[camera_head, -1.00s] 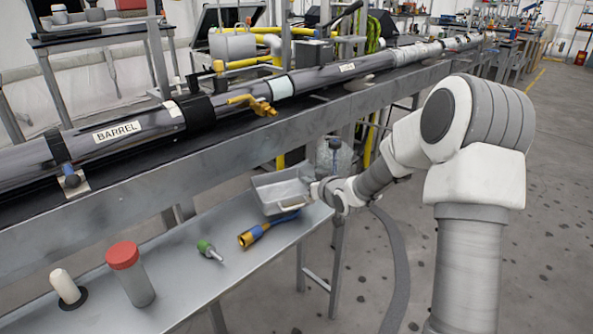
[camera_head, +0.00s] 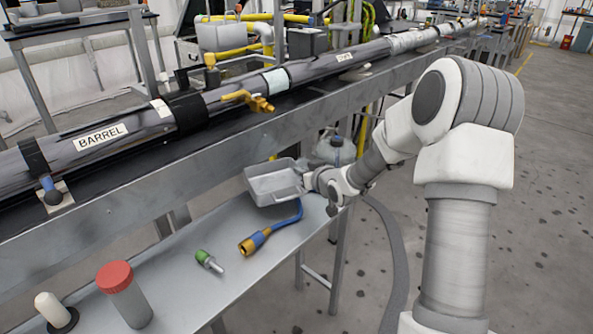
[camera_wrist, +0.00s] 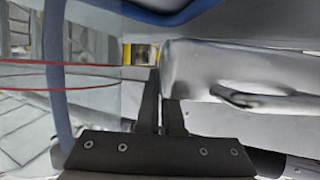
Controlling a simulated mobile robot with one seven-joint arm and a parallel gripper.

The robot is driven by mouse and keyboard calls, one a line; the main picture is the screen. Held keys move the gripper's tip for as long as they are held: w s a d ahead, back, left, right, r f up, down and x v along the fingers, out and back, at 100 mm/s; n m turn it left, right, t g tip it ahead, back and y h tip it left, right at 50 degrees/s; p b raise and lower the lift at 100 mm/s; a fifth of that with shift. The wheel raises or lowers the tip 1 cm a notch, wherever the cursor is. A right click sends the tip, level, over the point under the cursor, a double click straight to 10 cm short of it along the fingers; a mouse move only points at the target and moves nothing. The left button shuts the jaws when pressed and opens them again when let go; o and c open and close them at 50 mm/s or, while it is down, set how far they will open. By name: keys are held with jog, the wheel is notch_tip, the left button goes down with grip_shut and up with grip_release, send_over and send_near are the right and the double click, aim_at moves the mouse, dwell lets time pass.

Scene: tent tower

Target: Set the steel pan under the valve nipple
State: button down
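The steel pan (camera_head: 270,186) is a shallow grey tray, held slightly tilted just above the right end of the lower steel shelf (camera_head: 190,282). My gripper (camera_head: 308,182) is at its right side and looks shut on it. In the wrist view, the dark fingers (camera_wrist: 163,105) are close together at the pan (camera_wrist: 215,75), but exactly what lies between them is hard to see. The brass valve (camera_head: 236,96) projects from the barrel, with its nipple (camera_head: 262,104) pointing toward the front right. The pan is below and to the right of the nipple.
A blue hose with a yellow connector (camera_head: 251,243), a green-topped fitting (camera_head: 208,261), a red-capped cylinder (camera_head: 125,293) and a white peg (camera_head: 52,308) stand or lie on the shelf. The long steel beam (camera_head: 150,203) runs between shelf and barrel.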

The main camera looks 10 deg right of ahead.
jog(key=shift+s+f, duration=0.1)
jog(key=shift+f, duration=0.45)
jog(key=shift+f+b, duration=0.55)
jog(key=shift+f, duration=0.05)
jog(key=c, duration=1.1)
grip_release()
jog(key=shift+r, duration=0.15)
jog(key=shift+r+p, duration=0.25)
jog(key=shift+p, duration=0.15)
jog(key=p+v, duration=0.3)
jog(key=v, duration=0.9)
jog(key=shift+r+p, duration=0.25)
jog(key=shift+p, duration=0.15)
